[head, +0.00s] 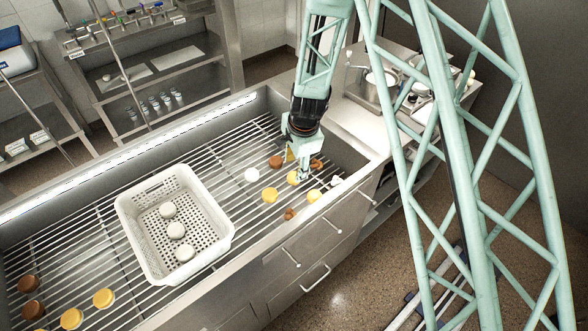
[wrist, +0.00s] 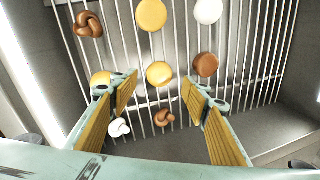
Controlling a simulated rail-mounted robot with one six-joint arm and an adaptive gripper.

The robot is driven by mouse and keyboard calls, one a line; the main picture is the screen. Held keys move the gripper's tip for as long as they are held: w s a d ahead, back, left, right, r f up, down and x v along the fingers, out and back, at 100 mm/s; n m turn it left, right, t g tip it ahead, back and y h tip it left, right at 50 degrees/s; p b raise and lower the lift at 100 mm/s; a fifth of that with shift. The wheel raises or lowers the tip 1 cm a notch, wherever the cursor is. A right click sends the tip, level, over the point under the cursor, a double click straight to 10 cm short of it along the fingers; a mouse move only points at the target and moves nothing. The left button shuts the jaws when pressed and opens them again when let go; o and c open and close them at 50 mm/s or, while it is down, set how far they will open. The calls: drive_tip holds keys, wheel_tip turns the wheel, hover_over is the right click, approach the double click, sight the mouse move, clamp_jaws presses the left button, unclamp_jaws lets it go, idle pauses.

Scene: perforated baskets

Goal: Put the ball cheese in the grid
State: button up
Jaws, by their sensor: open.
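Several rounded cheeses lie on the metal bar grid (head: 95,235). No label shows which one is the ball cheese. My gripper (head: 303,176) is open and empty above the right-hand group. In the wrist view a round yellow cheese (wrist: 159,73) appears between my fingertips (wrist: 158,82); whether the fingers are down around it cannot be told. In the head view a yellow cheese (head: 293,178) is partly hidden by my gripper.
Around my gripper lie a brown round (wrist: 205,64), another yellow round (wrist: 152,14), a white round (wrist: 208,10), a brown knot (wrist: 164,117) and a white knot (wrist: 119,127). More brown and yellow rounds (head: 103,298) lie at the lower left. The trough's raised walls border the grid.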

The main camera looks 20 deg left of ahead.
drive_tip(key=shift+p+v, duration=0.45)
drive_tip(key=shift+v, duration=1.8)
